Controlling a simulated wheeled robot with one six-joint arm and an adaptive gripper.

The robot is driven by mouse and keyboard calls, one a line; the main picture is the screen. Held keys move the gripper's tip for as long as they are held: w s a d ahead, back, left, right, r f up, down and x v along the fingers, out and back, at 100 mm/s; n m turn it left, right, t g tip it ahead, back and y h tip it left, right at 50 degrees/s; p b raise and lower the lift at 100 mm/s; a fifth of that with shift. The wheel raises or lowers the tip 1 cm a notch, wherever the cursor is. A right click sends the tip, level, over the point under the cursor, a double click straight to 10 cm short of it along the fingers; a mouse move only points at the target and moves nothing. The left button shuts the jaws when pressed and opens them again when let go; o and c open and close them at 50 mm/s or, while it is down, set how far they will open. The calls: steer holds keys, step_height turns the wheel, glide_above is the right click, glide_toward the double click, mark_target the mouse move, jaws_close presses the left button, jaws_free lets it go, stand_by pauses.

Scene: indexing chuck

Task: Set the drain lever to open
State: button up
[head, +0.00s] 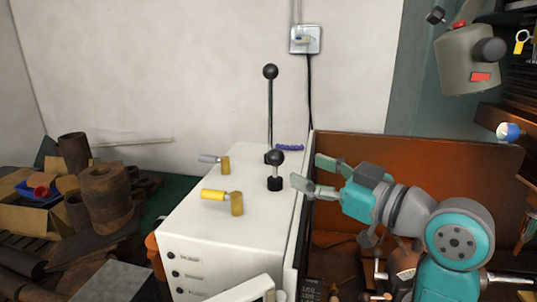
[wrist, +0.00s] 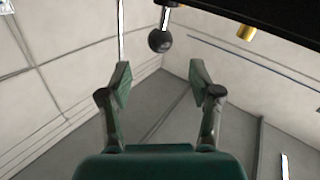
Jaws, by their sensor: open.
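A white cabinet (head: 235,235) carries several levers on top, and I cannot tell which is the drain lever. A yellow-handled lever (head: 215,195) on a brass post stands near the front. A grey-handled lever (head: 208,158) on a brass post stands behind it. A short black ball-knob lever (head: 275,158) and a tall black ball-knob lever (head: 270,72) stand upright toward the right edge. My gripper (head: 308,172) is open and empty just right of the short lever. In the wrist view, a black ball (wrist: 160,40) shows beyond the open fingertips, with a brass part (wrist: 246,32) to its right.
A brown panel (head: 430,180) stands behind my arm. Rusty pipes (head: 105,195) and boxes lie left of the cabinet. A blue coiled piece (head: 289,147) lies behind the short lever. A grey device with a red button (head: 468,55) hangs upper right. The cabinet's front labels are unreadable.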

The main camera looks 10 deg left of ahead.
mark_target(282, 159)
steer(key=x, duration=0.9)
steer(key=shift+w+a, duration=0.1)
steer(key=shift+a, duration=0.15)
jaws_close()
